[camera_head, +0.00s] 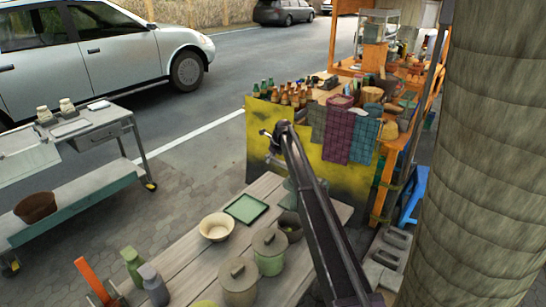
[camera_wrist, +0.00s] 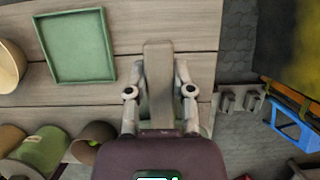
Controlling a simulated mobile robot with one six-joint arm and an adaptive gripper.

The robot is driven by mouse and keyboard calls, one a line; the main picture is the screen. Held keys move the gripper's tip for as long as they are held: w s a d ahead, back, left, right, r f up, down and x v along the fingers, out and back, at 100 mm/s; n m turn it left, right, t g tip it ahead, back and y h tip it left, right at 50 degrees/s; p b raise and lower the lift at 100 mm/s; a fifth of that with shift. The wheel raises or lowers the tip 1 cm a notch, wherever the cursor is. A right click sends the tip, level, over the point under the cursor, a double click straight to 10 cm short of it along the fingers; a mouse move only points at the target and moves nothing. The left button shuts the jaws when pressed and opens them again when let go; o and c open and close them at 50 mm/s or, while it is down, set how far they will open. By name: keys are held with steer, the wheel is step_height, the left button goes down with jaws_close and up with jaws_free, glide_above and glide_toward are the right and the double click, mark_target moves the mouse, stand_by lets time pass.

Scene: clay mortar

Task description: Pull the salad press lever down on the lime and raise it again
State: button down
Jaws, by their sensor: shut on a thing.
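In the wrist view, a flat grey-brown bar (camera_wrist: 158,65), which looks like the press lever, runs between the two fingers of my gripper (camera_wrist: 159,92). The fingers are shut on its sides. The bar lies above the plank table; its lower end is hidden by my gripper's dark body. A bit of green shows beside it low down, too little to name. In the head view, my gripper (camera_head: 272,150) is at the far end of the dark arm, above the far part of the table. The lever cannot be made out there. I cannot make out the lime in either view.
The plank table (camera_head: 190,262) holds a green square tray (camera_head: 246,208), a cream bowl (camera_head: 217,226), lidded pots (camera_head: 238,281) and bottles (camera_head: 132,264). A yellow-fronted stall (camera_head: 300,145) with bottles stands behind. A thick post (camera_head: 485,150) is at right, a metal cart (camera_head: 75,195) at left.

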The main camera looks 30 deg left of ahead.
steer(key=shift+a+f+h+b, duration=0.3)
steer(key=shift+a+f+b, duration=0.1)
steer(key=shift+f, duration=0.4)
steer(key=shift+s+d, duration=0.1)
steer(key=c, duration=0.7)
jaws_free()
steer(key=shift+f, duration=0.15)
steer(key=shift+o, duration=1.1)
steer(key=shift+f, duration=0.15)
steer(key=shift+d, duration=0.1)
steer(key=shift+r, duration=0.25)
step_height(320, 180, up, 9)
steer(key=p, duration=0.9)
steer(key=shift+d+f, duration=0.1)
